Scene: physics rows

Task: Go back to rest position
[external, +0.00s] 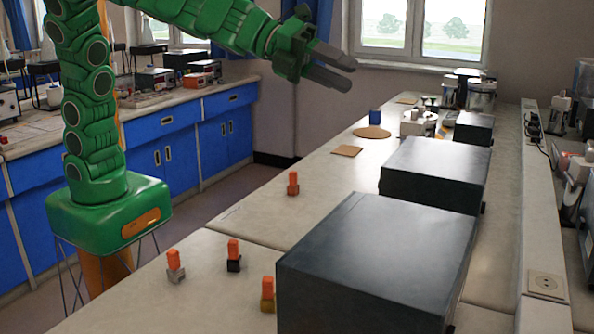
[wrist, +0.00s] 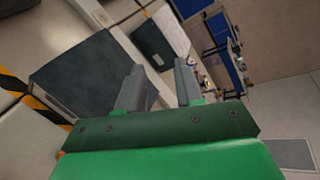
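My green arm rises from its base at the left in the external view. My gripper (external: 338,68) is held high over the floor and bench edge, well above the bench top and apart from everything. Its two grey fingers stand apart with nothing between them. In the wrist view the gripper (wrist: 160,85) also shows two separated fingers with an empty gap.
Orange-topped blocks (external: 293,183) (external: 233,256) (external: 175,266) (external: 268,293) stand on the bench (external: 235,222). Large dark boxes (external: 380,260) (external: 435,172) take up its right side. A blue cup (external: 376,117) and round mat (external: 371,132) lie farther back.

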